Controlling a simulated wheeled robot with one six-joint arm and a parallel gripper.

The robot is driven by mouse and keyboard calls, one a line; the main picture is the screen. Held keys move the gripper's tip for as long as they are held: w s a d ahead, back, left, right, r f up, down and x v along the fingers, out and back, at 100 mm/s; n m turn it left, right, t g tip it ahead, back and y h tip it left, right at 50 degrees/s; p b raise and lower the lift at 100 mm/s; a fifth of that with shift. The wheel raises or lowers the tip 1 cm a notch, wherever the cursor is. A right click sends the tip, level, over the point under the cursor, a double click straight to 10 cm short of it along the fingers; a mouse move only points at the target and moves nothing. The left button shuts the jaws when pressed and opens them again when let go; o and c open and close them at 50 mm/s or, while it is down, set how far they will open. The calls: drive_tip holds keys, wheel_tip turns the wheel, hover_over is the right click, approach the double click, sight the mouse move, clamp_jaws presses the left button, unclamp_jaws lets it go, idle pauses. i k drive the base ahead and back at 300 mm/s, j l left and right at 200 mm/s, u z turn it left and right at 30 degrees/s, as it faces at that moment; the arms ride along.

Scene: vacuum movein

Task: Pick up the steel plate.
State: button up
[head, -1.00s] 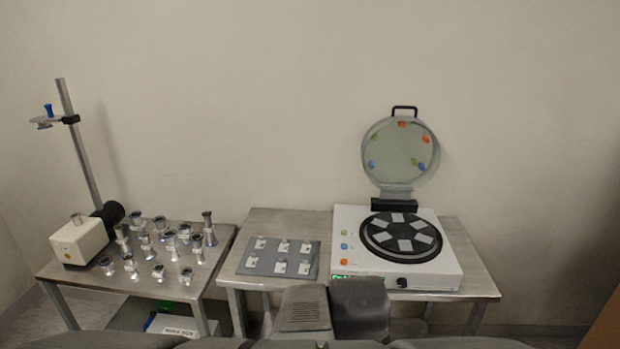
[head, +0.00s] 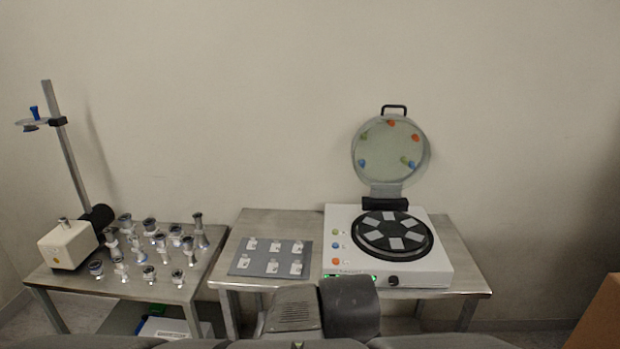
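A grey rectangular plate (head: 235,269) lies flat on the middle steel table, left of the white machine. It appears to be the steel plate. It carries several small pale squares with dark marks, set in two rows. A round black disc (head: 392,252) with several grey square pieces sits on top of the white machine. My gripper is not in view; only grey parts of my own body show at the bottom edge.
The white machine (head: 440,270) has its round lid (head: 391,155) raised. A left steel table (head: 120,283) holds several metal fittings, a small white pump (head: 68,245) and a post (head: 68,150). A gap separates the tables. A brown box (head: 600,315) stands at lower right.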

sight(297, 248)
drive_tip(key=i+u, duration=0.3)
drive_tip(key=i, duration=0.25)
drive_tip(key=i+l+u, duration=0.1)
drive_tip(key=i+u, duration=0.25)
drive_tip(key=i, duration=0.2)
